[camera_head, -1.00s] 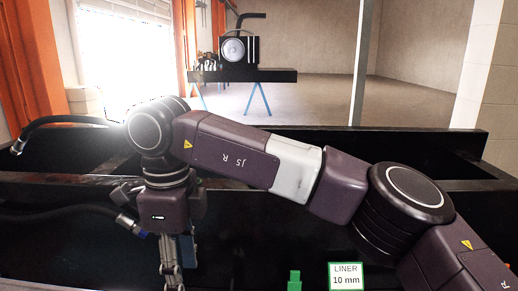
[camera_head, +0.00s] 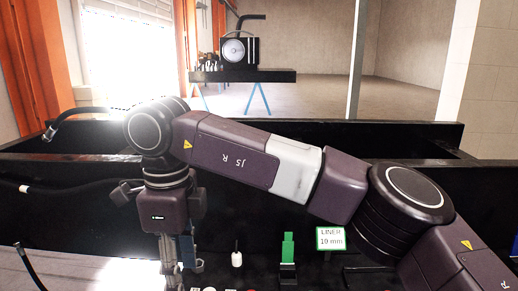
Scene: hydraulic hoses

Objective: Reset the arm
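My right arm reaches across the view from the lower right. Its gripper (camera_head: 174,265) hangs down at the lower left. The fingertips are cut off by the bottom edge, so I cannot tell whether they are open or shut. No held object can be made out. Black hoses (camera_head: 78,196) lie to the left of the gripper, apart from the wrist. My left gripper is not in view.
A black bench wall (camera_head: 290,133) runs across behind my arm. A green block on a stand (camera_head: 287,250), a LINER sign (camera_head: 330,239) and a small white bottle (camera_head: 237,259) stand right of the gripper. A machine on a trestle table (camera_head: 240,52) stands farther back.

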